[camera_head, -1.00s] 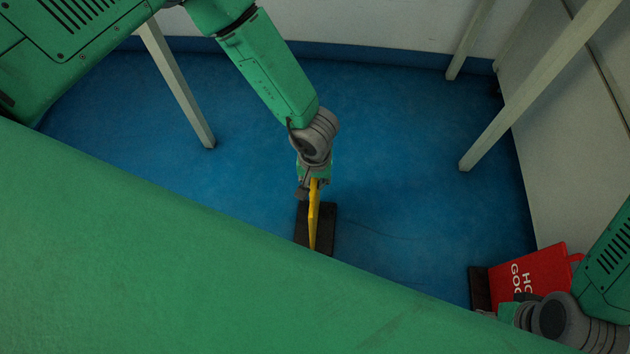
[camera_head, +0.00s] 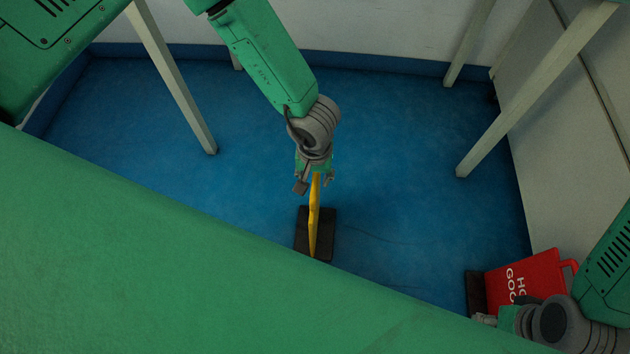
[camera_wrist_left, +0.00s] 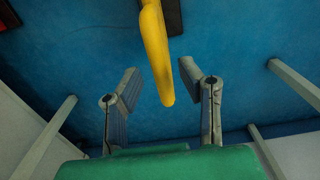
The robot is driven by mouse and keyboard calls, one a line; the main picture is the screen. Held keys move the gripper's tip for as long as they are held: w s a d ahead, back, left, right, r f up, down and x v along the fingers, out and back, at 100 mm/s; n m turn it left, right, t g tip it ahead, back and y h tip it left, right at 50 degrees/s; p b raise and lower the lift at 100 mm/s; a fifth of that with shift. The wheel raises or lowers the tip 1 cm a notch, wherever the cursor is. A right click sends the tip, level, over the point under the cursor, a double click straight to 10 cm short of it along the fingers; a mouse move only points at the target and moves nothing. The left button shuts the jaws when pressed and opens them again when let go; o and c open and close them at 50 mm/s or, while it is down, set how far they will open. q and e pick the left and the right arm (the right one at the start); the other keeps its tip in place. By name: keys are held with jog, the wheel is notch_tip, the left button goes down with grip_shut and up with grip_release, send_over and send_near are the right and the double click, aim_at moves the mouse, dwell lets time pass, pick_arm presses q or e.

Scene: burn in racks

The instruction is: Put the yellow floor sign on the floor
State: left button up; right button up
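The yellow floor sign (camera_head: 314,220) stands upright on its dark base (camera_head: 328,240) on the blue floor, seen edge-on from above. Its yellow top (camera_wrist_left: 157,50) shows in the left wrist view, reaching down between my left fingers. My left gripper (camera_head: 315,184) is just above the sign's top end. In the left wrist view my left gripper (camera_wrist_left: 157,82) is open, with gaps between each finger and the sign. My right gripper (camera_head: 484,319) is at the lower right, beside the red sign; its fingers are too small and partly hidden to judge.
A red sign (camera_head: 530,277) with white letters and a dark base stands at the lower right. Pale legs (camera_head: 178,85) come down to the floor at left and right (camera_head: 530,95). A wall runs along the back.

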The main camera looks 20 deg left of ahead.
pick_arm(q)
notch_tip(320, 180, up, 6)
jog(key=shift+f+p, duration=0.25)
jog(key=shift+p, duration=0.55)
jog(key=s+a+m, duration=0.3)
jog(key=s+a, duration=1)
jog(key=s, duration=0.5)
jog(key=shift+a+r+m+t, duration=0.3)
jog(key=shift+a+r+m, duration=0.05)
jog(key=shift+r+m, duration=0.05)
jog(key=shift+s, duration=0.1)
